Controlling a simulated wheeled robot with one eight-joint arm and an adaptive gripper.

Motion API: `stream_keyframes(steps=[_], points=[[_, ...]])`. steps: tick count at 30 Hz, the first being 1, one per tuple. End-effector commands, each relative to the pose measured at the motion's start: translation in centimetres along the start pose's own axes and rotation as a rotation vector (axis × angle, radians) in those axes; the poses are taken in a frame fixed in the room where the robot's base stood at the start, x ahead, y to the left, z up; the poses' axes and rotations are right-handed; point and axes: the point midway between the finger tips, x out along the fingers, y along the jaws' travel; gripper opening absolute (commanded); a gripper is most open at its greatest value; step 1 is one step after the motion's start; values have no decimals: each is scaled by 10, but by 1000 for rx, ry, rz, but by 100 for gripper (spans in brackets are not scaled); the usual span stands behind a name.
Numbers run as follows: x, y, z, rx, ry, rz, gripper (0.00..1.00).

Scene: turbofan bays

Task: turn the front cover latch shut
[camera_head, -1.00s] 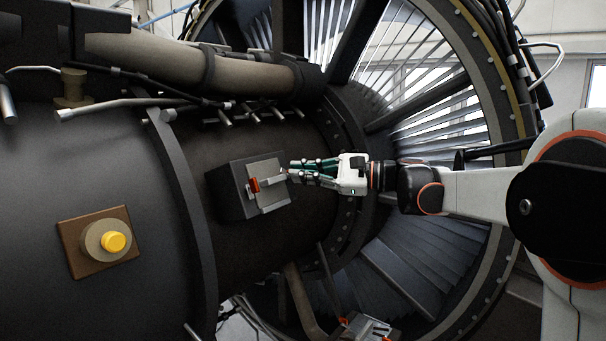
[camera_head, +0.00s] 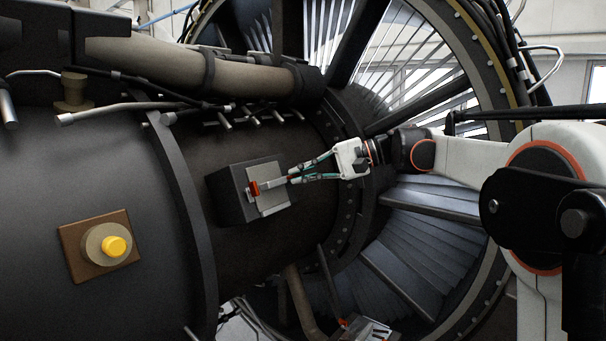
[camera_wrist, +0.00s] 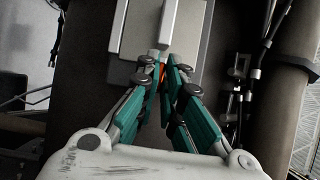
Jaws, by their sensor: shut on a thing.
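The front cover latch is a pale grey bar handle (camera_head: 275,183) with a red piece (camera_head: 254,188) at its left end. It lies across a light grey plate (camera_head: 270,204) on a dark box (camera_head: 231,197) fixed to the engine casing. My gripper (camera_head: 292,179) reaches in from the right and is shut on the right end of the handle. In the wrist view, the gripper's green-sided fingers (camera_wrist: 162,68) converge at the near end of the handle (camera_wrist: 181,22), over the plate (camera_wrist: 134,38). The fingertips partly hide the grasped end.
A yellow button (camera_head: 114,246) on a brown plate (camera_head: 74,246) sits at lower left. A thick tan pipe (camera_head: 150,60) and small fittings run above the box. The bladed fan ring (camera_head: 425,245) stands behind my arm. Another latch-like fitting (camera_head: 367,329) shows at bottom.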

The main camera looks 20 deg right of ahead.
Motion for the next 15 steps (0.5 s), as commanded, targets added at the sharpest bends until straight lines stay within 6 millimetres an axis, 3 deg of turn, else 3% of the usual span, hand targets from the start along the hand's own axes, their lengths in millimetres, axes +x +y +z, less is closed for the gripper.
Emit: stream_keyframes(steps=[15], points=[[0, 0, 0, -34, 0, 20, 0]])
